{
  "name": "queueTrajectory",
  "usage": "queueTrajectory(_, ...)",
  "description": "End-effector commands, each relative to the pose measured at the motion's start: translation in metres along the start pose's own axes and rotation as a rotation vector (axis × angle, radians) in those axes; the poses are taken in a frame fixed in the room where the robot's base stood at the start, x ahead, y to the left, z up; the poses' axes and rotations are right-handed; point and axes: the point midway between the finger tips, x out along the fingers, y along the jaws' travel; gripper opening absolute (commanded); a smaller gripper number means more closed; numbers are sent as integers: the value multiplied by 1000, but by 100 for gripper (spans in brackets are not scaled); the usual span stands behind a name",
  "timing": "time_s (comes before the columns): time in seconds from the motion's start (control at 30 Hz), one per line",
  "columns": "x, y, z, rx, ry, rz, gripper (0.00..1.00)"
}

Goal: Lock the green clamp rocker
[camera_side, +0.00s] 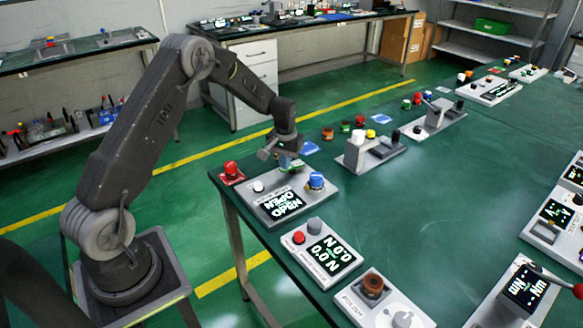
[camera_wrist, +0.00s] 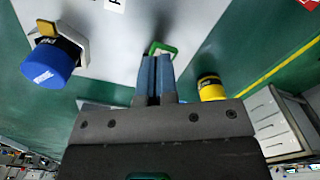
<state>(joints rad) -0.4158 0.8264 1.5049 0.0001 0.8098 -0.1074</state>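The green clamp rocker (camera_wrist: 166,45) shows in the wrist view just beyond my fingertips, partly hidden by them. It sits on a light grey panel box (camera_side: 267,211). In the side view it is small and mostly covered by my gripper. My gripper (camera_wrist: 157,58) points at the rocker; its two blue-grey fingers are side by side with only a thin dark line between them and nothing visible held. I cannot tell whether the tips touch the rocker. In the side view my gripper (camera_side: 287,160) is low over the box's back edge. The box's display (camera_side: 281,204) reads "OPEN".
A blue knob (camera_wrist: 51,62) and a yellow cylinder (camera_wrist: 210,87) flank the fingers. A white button (camera_side: 258,186) is on the box, and a red button (camera_side: 231,169) stands left of it. Another box (camera_side: 323,254) is in front. The table's middle right is clear.

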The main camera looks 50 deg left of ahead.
Motion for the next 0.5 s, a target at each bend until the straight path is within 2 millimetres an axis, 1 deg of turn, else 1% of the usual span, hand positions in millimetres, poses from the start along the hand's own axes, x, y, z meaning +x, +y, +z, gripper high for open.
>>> queueTrajectory(0.5, 7, 0, 0, 0, 0, 0, 0)
